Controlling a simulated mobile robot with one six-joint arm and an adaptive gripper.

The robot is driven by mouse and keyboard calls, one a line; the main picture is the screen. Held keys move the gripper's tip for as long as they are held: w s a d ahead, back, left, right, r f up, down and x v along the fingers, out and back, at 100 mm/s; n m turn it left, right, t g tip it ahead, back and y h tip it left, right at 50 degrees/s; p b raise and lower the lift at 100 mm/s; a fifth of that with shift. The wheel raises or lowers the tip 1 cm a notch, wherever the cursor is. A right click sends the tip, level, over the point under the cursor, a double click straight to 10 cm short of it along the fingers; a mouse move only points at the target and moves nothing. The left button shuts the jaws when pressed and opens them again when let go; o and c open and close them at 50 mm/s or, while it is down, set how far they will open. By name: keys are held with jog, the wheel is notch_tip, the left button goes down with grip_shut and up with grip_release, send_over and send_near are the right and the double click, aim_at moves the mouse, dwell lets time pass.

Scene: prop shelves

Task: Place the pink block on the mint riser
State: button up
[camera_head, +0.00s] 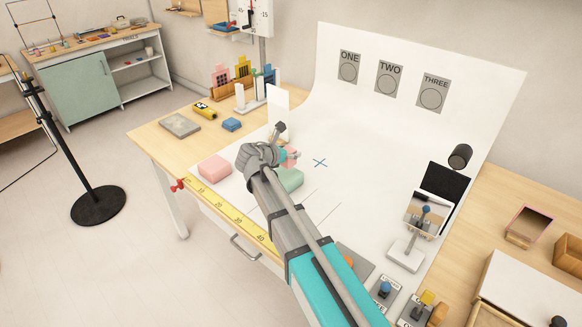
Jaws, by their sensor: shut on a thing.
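A small pink block (291,154) shows just right of my gripper (284,152), which is shut on it. My grey wrist and fingers cover part of the block. The mint riser (291,180) sits on the white sheet just below the held block in the picture, partly hidden behind my arm. The block appears above the riser's far side; I cannot tell whether the two touch.
A larger pink riser (214,168) stands to the left, near a yellow ruler (229,211) along the table's front edge. A blue cross (320,163) marks clear white sheet to the right. A small mirror stand (405,254) and black panel (441,184) stand farther right.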

aim_at(289, 160)
jog(key=shift+w+a+f+b, duration=0.2)
jog(key=shift+w+f+b, duration=0.15)
jog(key=shift+w+f, duration=0.25)
jog(key=shift+f, duration=0.1)
jog(key=shift+w+a+f+b, duration=0.15)
jog(key=shift+w+f+b, duration=0.1)
jog(key=shift+f+b, duration=1.7)
jog(key=shift+b, duration=0.05)
jog(key=shift+f, duration=0.1)
jog(key=o, duration=1.1)
jog(key=shift+o, duration=0.2)
